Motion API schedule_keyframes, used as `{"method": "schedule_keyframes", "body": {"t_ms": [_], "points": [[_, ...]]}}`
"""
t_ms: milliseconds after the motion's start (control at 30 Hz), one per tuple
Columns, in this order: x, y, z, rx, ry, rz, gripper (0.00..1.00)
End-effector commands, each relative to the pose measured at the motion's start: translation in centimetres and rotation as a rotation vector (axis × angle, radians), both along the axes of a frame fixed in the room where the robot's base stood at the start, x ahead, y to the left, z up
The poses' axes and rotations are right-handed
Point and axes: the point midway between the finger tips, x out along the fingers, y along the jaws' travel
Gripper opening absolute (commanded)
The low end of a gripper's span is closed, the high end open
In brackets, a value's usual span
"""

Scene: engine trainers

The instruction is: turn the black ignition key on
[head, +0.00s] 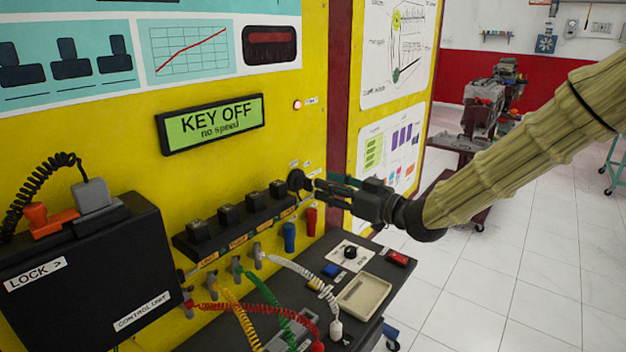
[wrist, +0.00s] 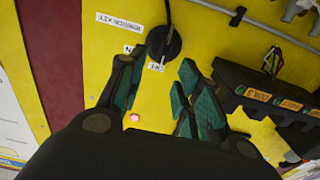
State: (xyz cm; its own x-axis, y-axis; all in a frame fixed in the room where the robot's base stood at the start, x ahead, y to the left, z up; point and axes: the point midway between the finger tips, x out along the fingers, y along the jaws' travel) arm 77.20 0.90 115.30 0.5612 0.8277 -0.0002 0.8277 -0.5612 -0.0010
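The black ignition key (head: 297,179) sits on the yellow panel, at the right end of the row of black blocks. In the wrist view the key (wrist: 163,42) shows as a dark round switch with a raised grip, with small white labels around it. My gripper (head: 318,188) is just in front of and to the right of the key in the head view. In the wrist view its two fingers stand apart, with the key beyond the gap between their tips. Contact is not visible. The display (head: 210,123) reads "KEY OFF" and "no speed".
A shelf of black blocks (head: 228,213) stands left of the key. Red and blue plugs (head: 289,236) and coiled cables hang below. A black control unit (head: 90,265) is at the lower left. A small light (head: 297,105) glows above the key. Open tiled floor lies to the right.

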Motion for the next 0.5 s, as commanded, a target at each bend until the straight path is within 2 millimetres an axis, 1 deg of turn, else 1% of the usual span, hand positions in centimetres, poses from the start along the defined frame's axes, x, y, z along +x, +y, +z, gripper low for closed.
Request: {"method": "schedule_keyframes", "body": {"t_ms": [100,200,333,500], "points": [[1.1,1.7,0.1,-0.001,0.0,0.002,0.34],[1.8,2.8,0.1,-0.001,0.0,0.001,0.34],[2.5,3.8,0.0,-0.001,0.0,0.002,0.34],[2.9,4.4,0.0,0.0,0.0,0.002,0.34]]}}
